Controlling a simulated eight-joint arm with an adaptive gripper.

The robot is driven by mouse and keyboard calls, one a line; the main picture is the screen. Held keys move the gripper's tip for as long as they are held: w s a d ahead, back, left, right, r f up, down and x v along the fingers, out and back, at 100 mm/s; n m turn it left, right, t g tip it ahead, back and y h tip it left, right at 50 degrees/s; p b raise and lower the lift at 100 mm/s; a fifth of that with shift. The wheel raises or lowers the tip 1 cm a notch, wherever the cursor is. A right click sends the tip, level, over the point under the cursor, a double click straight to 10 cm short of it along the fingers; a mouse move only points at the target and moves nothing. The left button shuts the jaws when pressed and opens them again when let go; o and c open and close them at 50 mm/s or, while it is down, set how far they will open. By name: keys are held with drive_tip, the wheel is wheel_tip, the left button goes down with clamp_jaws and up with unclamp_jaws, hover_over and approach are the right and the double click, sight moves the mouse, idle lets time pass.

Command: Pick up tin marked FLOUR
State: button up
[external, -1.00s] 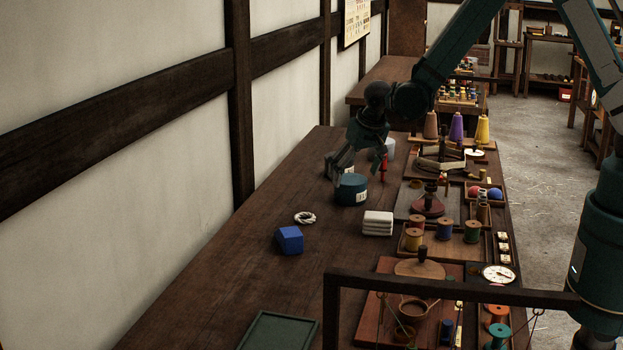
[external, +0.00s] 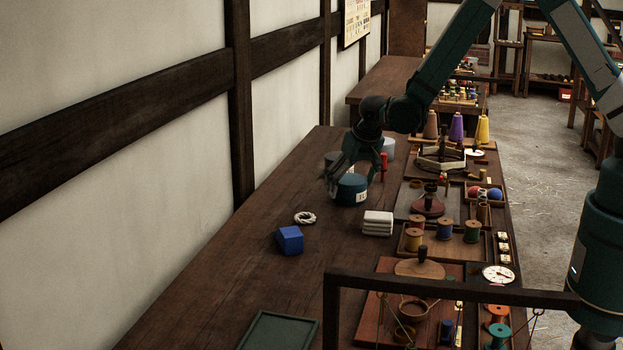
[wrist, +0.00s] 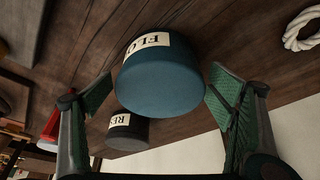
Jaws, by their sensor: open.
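The tin marked FLOUR (external: 351,190) is a round blue-teal tin with a white label, standing on the wooden bench. In the wrist view the tin (wrist: 160,82) sits between my two green-padded fingers, its label reading "FLO" with the rest turned out of sight. My gripper (wrist: 160,100) is open, with a gap showing between each finger and the tin. In the external view my gripper (external: 350,178) is over and around the tin's far side, and the fingers partly hide it.
A dark tin (wrist: 128,130) with a label starting "RE" stands close by. A red object (external: 383,163) is beside the gripper. A rope ring (external: 305,217), a blue block (external: 289,240) and a folded white cloth (external: 378,222) lie nearer. The bench's left side is clear.

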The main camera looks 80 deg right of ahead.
sight(351, 179)
idle(0.3)
drive_tip(key=c, duration=1.2)
drive_tip(key=shift+r, duration=0.15)
drive_tip(key=shift+c, duration=0.2)
drive_tip(key=shift+r, duration=4.9)
